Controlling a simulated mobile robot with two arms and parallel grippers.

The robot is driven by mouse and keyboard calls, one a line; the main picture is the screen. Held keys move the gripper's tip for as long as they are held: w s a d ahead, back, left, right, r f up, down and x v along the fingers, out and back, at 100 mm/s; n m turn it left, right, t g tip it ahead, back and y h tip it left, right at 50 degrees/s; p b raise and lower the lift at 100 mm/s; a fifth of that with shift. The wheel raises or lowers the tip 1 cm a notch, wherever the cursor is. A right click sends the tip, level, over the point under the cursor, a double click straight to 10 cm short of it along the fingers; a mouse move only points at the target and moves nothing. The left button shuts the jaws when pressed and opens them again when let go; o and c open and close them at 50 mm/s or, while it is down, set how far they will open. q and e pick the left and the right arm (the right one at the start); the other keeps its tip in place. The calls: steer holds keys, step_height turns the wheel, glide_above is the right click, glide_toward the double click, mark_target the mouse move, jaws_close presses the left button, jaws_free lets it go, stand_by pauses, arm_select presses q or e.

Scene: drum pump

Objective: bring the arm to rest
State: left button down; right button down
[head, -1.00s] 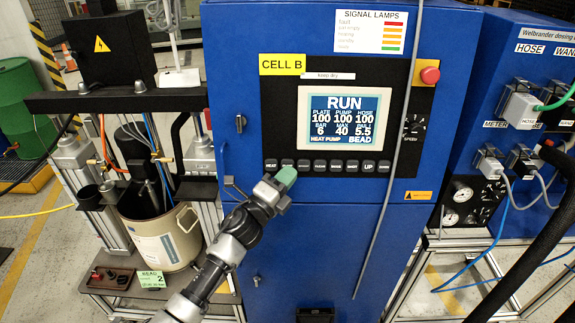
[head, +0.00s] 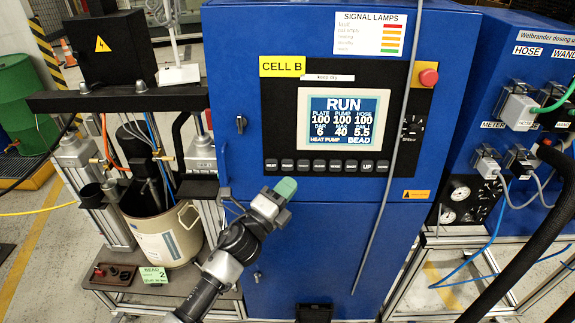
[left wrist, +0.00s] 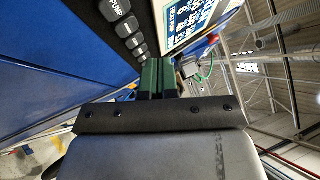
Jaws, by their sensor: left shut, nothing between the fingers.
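My left gripper (head: 284,188) has green fingertips and is shut and empty. In the head view it is in front of the blue cabinet (head: 330,255), just below the row of black buttons (head: 326,166). The left wrist view shows the shut green fingers (left wrist: 158,76), with some buttons (left wrist: 124,25) beyond them at the upper left. The gripper looks apart from the buttons. The screen (head: 344,118) above the buttons reads RUN, with HEAT PUMP and BEAD along its bottom line. My right gripper is not in view.
A drum press with a pail (head: 163,235) stands on the left. A grey cable (head: 388,180) hangs down the cabinet front. A red emergency button (head: 428,77) is at the upper right. Hose and wand connectors (head: 515,108) are on the blue unit at right, near a thick black hose (head: 520,240).

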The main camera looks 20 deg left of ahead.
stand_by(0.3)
arm_select(q)
steer(key=s+a+f+n+g+y, duration=0.1)
steer(key=f+n+y, duration=0.15)
steer(key=f, duration=0.55)
steer(key=s+a+f+n+g+y+b, duration=0.1)
steer(key=f+n+g, duration=0.15)
steer(key=f, duration=0.55)
steer(key=s+a+f+n+g+y, duration=0.1)
steer(key=s+f+n, duration=0.15)
steer(key=f, duration=0.55)
steer(key=s+a+f+n+g+y, duration=0.1)
steer(key=s+f+n+g, duration=0.15)
steer(key=s+f, duration=0.4)
steer(key=s+a+f+n+g+y, duration=0.1)
steer(key=s+f+n+g, duration=0.15)
steer(key=f, duration=0.75)
steer(key=s+f+n+g, duration=0.3)
steer(key=s+f, duration=0.3)
steer(key=s, duration=0.6)
steer(key=s+a+f+n+g+b, duration=0.1)
steer(key=s+f+n+g, duration=0.2)
steer(key=s, duration=0.9)
steer(key=s+a+f+n+g+y+b, duration=0.1)
steer(key=s+f+n+g, duration=0.2)
steer(key=s+f, duration=0.6)
steer(key=s, duration=0.3)
steer(key=shift+f+n, duration=0.3)
steer(key=shift+n, duration=0.05)
steer(key=shift+w, duration=0.1)
